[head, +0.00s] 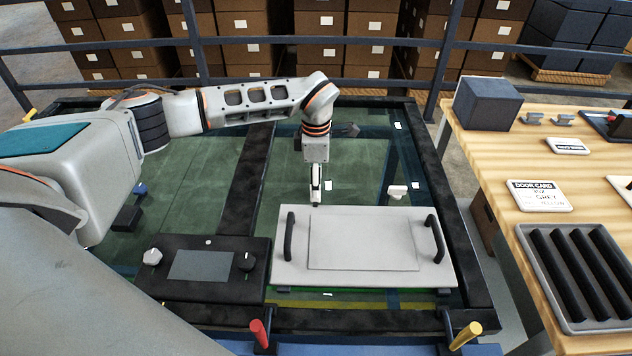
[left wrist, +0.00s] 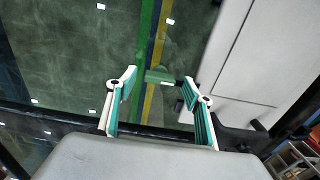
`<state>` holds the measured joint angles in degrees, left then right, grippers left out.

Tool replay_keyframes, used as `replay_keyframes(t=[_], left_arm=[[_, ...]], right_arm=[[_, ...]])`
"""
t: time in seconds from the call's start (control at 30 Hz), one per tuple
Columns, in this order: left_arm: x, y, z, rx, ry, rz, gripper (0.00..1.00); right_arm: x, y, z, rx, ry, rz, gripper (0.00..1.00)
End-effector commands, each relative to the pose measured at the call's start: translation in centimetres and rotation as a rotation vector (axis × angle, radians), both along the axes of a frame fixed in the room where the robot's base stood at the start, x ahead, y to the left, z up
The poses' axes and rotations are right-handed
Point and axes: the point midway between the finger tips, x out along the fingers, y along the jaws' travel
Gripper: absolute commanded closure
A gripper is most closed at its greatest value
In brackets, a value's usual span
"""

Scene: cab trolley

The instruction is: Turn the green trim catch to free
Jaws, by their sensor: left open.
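My left gripper (head: 316,198) points down just behind the back edge of a pale panel (head: 430,262) with two dark handles. In the left wrist view its fingers (left wrist: 158,86) are spread apart with nothing held between them. A small green piece with a dark end, which looks like the green trim catch (left wrist: 158,76), shows between and beyond the fingertips. Whether a finger touches it I cannot tell. I cannot make the catch out in the head view. The pale panel also shows in the left wrist view (left wrist: 245,60). My right gripper is not in view.
A dark console (head: 205,292) with knobs and a screen lies left of the panel. Red (head: 259,333) and yellow (head: 465,335) levers stand at the front. A wooden table (head: 480,150) with trays and cards is at right. Dark rails (head: 365,43) run behind.

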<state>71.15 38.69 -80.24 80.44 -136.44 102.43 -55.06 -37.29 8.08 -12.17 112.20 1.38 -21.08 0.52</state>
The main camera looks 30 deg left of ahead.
Motion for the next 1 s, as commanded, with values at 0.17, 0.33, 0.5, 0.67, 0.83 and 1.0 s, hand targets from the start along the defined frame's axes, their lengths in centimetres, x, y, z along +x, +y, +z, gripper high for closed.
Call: replay_keyframes(t=[0.17, 0.33, 0.5, 0.67, 0.83, 1.0], left_arm=[[0.0, 0.0, -0.1, 0.0, -0.001, 0.0, 0.49], [0.0, 0.0, -0.1, 0.0, 0.0, 0.0, 0.72], [0.0, 0.0, -0.1, 0.0, 0.0, 0.0, 0.87], [0.0, 0.0, 0.0, 0.0, 0.0, 0.01, 0.87], [0.0, 0.0, 0.1, 0.0, 0.001, 0.06, 0.87], [0.0, 0.0, 0.2, 0.0, 0.0, 0.162, 0.87]], right_arm=[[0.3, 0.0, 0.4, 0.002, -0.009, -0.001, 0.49], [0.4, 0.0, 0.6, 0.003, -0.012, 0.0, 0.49], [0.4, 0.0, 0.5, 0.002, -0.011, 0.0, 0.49], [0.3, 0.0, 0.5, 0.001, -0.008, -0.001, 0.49], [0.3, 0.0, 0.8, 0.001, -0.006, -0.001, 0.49], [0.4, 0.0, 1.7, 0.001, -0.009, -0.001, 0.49]])
